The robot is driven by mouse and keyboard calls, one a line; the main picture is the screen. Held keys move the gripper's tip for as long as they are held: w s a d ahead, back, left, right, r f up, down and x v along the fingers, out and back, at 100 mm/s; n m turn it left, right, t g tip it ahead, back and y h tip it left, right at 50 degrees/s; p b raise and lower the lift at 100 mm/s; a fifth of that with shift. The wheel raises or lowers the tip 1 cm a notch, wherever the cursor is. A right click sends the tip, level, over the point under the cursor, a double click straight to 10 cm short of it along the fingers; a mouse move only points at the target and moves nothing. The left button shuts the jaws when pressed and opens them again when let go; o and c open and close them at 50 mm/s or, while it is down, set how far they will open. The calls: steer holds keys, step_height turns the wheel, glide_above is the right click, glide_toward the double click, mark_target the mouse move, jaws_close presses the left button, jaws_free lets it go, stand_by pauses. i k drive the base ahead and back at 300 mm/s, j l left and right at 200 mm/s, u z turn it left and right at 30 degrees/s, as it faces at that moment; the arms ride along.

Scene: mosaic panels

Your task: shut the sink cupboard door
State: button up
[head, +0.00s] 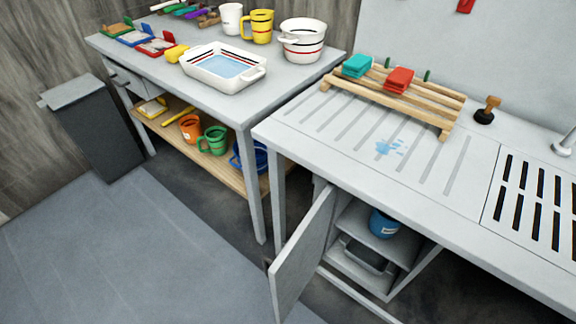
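The sink cupboard door (302,262) is a grey panel under the sink counter, at the lower middle of the head view. It stands wide open, swung out from the left side of the cupboard. Inside the cupboard (385,245) I see a blue container (383,223) on the upper shelf and a dark grey tray (368,256) below it. The bottom of the door lies near the lower edge of the picture. My gripper is not in view.
The sink counter (465,205) bears a wooden rack (440,108), a blue spill and a plunger-like tool. A table (190,95) with a basin, mugs and trays stands at the left, a grey bin (95,130) beyond it. The floor (130,255) left of the door is clear.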

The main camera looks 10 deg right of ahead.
mark_target(289, 274)
steer(key=j+z, duration=0.1)
steer(key=z, duration=0.2)
steer(key=j+z, duration=0.1)
steer(key=z, duration=0.2)
steer(key=j+z, duration=0.2)
steer(key=j, duration=0.4)
steer(key=j+z, duration=0.2)
steer(key=j, duration=0.35)
steer(key=k+j+z, duration=0.2)
steer(key=j, duration=0.8)
steer(key=k+j, duration=0.1)
steer(key=j, duration=0.35)
